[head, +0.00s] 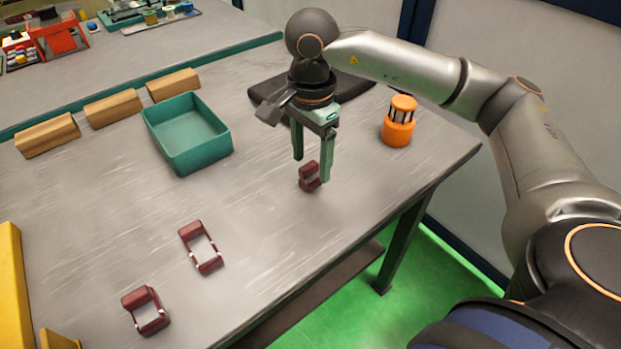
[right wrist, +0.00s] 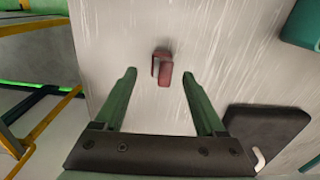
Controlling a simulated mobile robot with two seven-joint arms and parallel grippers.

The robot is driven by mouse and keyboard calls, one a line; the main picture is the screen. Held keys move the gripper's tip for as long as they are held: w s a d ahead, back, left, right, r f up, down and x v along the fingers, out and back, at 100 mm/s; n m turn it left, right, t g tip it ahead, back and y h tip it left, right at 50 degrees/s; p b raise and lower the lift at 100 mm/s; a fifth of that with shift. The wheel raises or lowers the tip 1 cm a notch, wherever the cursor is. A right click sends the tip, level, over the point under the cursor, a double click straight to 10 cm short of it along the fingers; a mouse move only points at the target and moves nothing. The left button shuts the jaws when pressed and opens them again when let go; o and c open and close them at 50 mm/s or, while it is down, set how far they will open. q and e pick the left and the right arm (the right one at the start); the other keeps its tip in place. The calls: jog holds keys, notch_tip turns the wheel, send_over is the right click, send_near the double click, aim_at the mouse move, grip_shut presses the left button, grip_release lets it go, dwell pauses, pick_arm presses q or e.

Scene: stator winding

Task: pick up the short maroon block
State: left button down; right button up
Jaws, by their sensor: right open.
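The short maroon block (head: 309,177) is a small C-shaped piece on the table, right of the middle in the head view. It also shows in the right wrist view (right wrist: 163,70), beyond the fingertips and between their lines. My right gripper (head: 312,168) points down over it with its green fingers spread. In the right wrist view the gripper (right wrist: 160,72) is open and empty, with a gap between fingers and block. Two longer maroon frames (head: 201,248) and (head: 146,310) lie at the front left. My left gripper is not in view.
A teal bin (head: 187,135) stands left of my right gripper, with several tan blocks (head: 112,108) behind it. An orange cylinder part (head: 398,121) stands near the right edge. A dark pad (right wrist: 265,135) lies behind the gripper. The table's middle is clear.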

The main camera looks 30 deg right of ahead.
aim_at(311, 167)
notch_tip(311, 167, down, 4)
jog(key=shift+w+r, duration=0.1)
jog(key=shift+r, duration=0.05)
grip_shut()
dwell(0.6)
dwell(0.8)
